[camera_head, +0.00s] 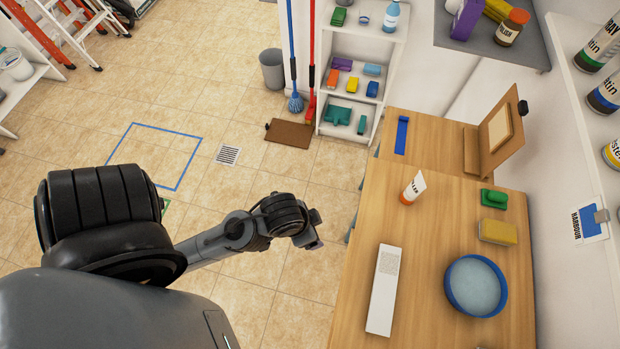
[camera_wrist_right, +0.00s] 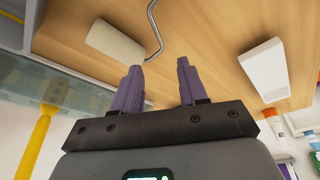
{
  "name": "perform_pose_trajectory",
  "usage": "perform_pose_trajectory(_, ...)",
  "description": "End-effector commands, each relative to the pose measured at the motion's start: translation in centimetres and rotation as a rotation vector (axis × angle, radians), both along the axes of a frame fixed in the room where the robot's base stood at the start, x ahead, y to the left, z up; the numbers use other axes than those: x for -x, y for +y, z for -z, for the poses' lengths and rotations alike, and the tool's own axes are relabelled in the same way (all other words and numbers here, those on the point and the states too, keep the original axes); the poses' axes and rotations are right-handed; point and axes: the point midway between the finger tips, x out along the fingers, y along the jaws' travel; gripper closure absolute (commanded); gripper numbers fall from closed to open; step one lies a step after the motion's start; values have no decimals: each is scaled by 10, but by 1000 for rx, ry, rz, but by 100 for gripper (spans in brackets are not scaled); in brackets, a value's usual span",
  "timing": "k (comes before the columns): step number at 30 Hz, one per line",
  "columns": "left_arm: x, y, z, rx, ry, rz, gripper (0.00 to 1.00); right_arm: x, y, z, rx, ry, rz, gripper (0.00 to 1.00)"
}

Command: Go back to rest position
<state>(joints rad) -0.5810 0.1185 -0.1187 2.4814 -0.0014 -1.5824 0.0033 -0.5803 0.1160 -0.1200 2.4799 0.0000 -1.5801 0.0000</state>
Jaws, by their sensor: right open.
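In the head view an arm of mine reaches in from the left over the tiled floor. My left gripper (camera_head: 315,231) at its end is beside the wooden table's left edge, apart from it. It is small and seen from behind, so I cannot tell how its jaws stand. In the right wrist view my right gripper (camera_wrist_right: 159,66) has two purple fingers spread apart with nothing held between them. A wooden surface (camera_wrist_right: 215,40) lies beyond the fingers. My right gripper does not show in the head view.
The wooden table (camera_head: 432,225) carries a white box (camera_head: 383,290), a tube (camera_head: 413,188), a yellow sponge (camera_head: 497,232) and a blue bowl (camera_head: 476,286). A white shelf (camera_head: 352,104) and grey bin (camera_head: 272,69) stand behind.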

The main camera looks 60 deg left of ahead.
Motion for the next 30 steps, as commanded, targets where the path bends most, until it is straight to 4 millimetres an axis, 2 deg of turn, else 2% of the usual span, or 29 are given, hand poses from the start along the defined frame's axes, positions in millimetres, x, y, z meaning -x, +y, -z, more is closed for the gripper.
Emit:
perform_pose_trajectory(5,0,0,-2,0,-1,2,18,0,0,-2,2,0,-2,57)
perform_pose_trajectory(11,0,0,-23,-1,-1,3,18,0,-1,-23,6,1,-4,57)
perform_pose_trajectory(17,0,0,-72,-1,-1,4,18,0,-2,-71,7,1,-5,57)
perform_pose_trajectory(24,-1,0,-140,-1,-3,4,18,0,-2,-140,7,-1,-5,57)
perform_pose_trajectory(27,-1,0,-160,-1,-4,4,18,0,-1,-160,6,-3,-4,57)
perform_pose_trajectory(30,-1,0,-170,0,-5,4,18,0,-1,-170,5,-4,-4,57)
